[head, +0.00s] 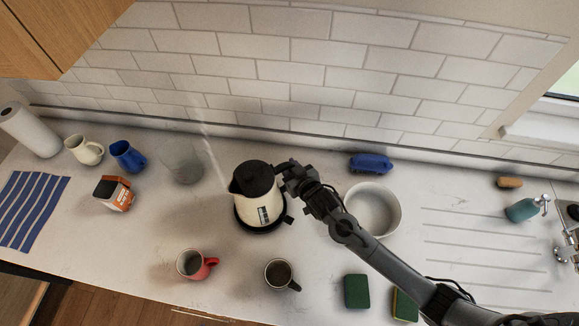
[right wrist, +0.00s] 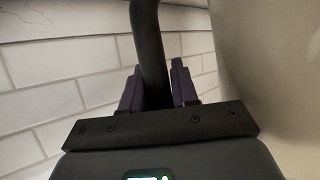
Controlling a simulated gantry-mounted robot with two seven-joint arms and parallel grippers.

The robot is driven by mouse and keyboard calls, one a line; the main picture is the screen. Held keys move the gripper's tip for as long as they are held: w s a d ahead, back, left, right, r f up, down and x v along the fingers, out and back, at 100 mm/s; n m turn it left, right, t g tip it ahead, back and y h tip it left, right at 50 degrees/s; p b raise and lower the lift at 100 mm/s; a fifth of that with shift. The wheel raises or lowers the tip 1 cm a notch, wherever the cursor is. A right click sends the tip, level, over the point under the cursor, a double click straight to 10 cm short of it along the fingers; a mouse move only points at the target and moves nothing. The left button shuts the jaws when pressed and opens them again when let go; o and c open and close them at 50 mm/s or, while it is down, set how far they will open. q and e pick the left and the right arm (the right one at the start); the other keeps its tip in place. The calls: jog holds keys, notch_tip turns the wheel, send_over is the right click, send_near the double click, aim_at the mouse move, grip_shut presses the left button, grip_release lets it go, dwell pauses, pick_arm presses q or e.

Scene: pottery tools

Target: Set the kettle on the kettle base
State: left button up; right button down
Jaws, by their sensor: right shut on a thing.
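The kettle (head: 257,203) is cream with a black lid and black handle, and stands upright in the middle of the counter in the head view. A black round rim, the kettle base (head: 262,229), shows under its lower edge; I cannot tell whether the kettle is fully seated on it. My right gripper (head: 287,172) is at the kettle's upper right side, shut on the handle. In the right wrist view the dark handle (right wrist: 148,45) runs between the two fingers, with the pale kettle body (right wrist: 270,60) at the right. My left gripper is not in view.
A red mug (head: 190,264) and a dark-filled mug (head: 278,272) stand in front. A glass (head: 184,165) is left of the kettle, a white bowl (head: 373,208) right of it. A blue object (head: 370,163) lies behind the bowl. Green sponges (head: 357,291) lie front right.

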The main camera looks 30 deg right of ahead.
jog(key=shift+w, duration=0.1)
jog(key=c, duration=1.1)
grip_release()
jog(key=shift+f, duration=0.1)
jog(key=shift+s+p, duration=0.6)
jog(key=shift+s, duration=0.05)
jog(key=p+v, duration=0.8)
jog(key=v, duration=0.1)
jog(key=shift+s+d, duration=0.1)
jog(key=shift+s, duration=0.25)
